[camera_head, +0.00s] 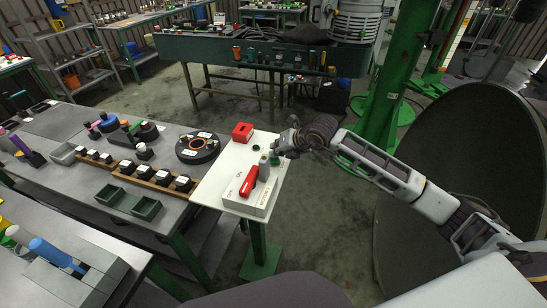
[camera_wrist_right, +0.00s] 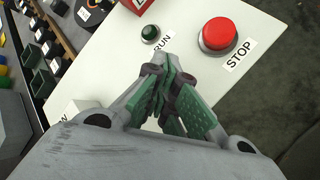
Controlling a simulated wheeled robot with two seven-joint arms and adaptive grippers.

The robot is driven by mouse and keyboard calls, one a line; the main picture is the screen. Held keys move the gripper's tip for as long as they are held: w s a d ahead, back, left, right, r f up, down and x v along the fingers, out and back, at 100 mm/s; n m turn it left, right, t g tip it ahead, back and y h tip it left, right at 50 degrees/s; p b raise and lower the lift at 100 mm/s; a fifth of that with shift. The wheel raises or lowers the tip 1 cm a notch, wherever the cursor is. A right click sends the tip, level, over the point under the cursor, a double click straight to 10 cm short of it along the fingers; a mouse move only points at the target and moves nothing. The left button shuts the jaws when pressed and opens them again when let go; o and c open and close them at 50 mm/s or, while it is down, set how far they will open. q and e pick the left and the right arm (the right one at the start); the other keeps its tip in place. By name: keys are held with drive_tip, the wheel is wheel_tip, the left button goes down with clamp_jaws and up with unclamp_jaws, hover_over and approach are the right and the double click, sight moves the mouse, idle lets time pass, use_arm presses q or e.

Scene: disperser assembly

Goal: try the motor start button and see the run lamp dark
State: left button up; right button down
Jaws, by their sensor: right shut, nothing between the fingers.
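The white control panel (camera_head: 233,163) stands on a green post. My right gripper (camera_head: 268,158) is over its right part with the fingers closed together and empty; the closed fingers also show in the right wrist view (camera_wrist_right: 168,95). The run lamp (camera_head: 256,149) is a small dark green dome, and it looks unlit beside the RUN label in the right wrist view (camera_wrist_right: 149,33). The start button is not seen; my gripper covers that part of the panel. I cannot tell whether the fingertips touch anything. My left gripper is not in view.
A red stop button (camera_wrist_right: 218,35) sits beside the lamp. A red lever (camera_head: 249,181) stands on a grey box (camera_head: 257,203) at the panel's front. A red block (camera_head: 242,131) is at its back. A workbench (camera_head: 183,216) with parts lies left.

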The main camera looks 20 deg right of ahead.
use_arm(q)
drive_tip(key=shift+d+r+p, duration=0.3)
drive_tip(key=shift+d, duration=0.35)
use_arm(e)
drive_tip(key=shift+r, duration=0.7)
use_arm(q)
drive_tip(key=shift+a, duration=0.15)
use_arm(e)
drive_tip(key=shift+r, duration=0.3)
drive_tip(key=shift+r+p, duration=0.35)
drive_tip(key=shift+r, duration=0.2)
drive_tip(key=shift+r+p, duration=0.75)
drive_tip(key=shift+r, duration=0.95)
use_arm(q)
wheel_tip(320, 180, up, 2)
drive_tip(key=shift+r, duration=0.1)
